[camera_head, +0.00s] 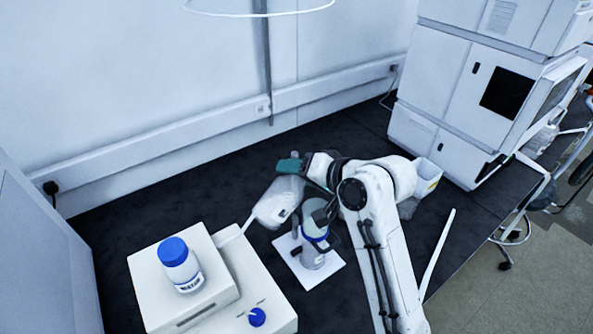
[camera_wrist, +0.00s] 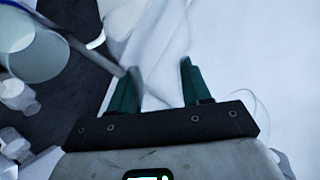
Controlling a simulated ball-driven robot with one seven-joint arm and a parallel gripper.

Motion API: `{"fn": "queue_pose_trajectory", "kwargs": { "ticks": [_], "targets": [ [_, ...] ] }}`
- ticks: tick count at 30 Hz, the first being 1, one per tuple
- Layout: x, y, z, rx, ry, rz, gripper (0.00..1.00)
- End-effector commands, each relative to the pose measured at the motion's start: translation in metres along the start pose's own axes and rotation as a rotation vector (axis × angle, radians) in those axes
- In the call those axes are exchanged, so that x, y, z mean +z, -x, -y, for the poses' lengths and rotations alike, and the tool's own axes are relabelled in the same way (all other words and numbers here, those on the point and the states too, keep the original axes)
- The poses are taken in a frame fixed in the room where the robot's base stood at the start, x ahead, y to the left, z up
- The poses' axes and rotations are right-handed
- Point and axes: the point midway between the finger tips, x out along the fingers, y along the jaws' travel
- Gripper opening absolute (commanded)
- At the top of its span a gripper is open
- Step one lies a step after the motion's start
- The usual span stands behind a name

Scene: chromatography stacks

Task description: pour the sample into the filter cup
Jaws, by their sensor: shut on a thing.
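My gripper (camera_head: 291,166), with green fingers, is shut on a pale translucent container (camera_head: 276,203), which I take as the sample container. It hangs tilted, left of and close to the filter cup (camera_head: 314,212). The cup is a grey-clear vessel with a blue band, upright on a white square pad (camera_head: 325,279). In the wrist view my fingers (camera_wrist: 158,78) hold the blurred pale container (camera_wrist: 152,30), and the cup's round mouth (camera_wrist: 32,50) shows at upper left. I cannot tell whether liquid is flowing or how much either vessel holds.
A white bottle with a blue cap (camera_head: 178,264) stands on a white instrument (camera_head: 262,284) with a blue knob at front left. A tall white instrument stack (camera_head: 470,95) stands at back right. The black bench (camera_head: 150,205) is bare at back left.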

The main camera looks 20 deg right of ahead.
Motion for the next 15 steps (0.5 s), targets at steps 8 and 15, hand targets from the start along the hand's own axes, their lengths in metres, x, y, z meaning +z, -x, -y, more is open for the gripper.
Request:
{"fn": "queue_pose_trajectory", "kwargs": {
  "ticks": [8, 15],
  "targets": [
    [0.0019, -0.0025, -0.0051, -0.038, -0.069, 0.015, 0.00],
    [0.0024, -0.0030, -0.0058, -0.049, -0.086, 0.019, 0.00]
  ]
}}
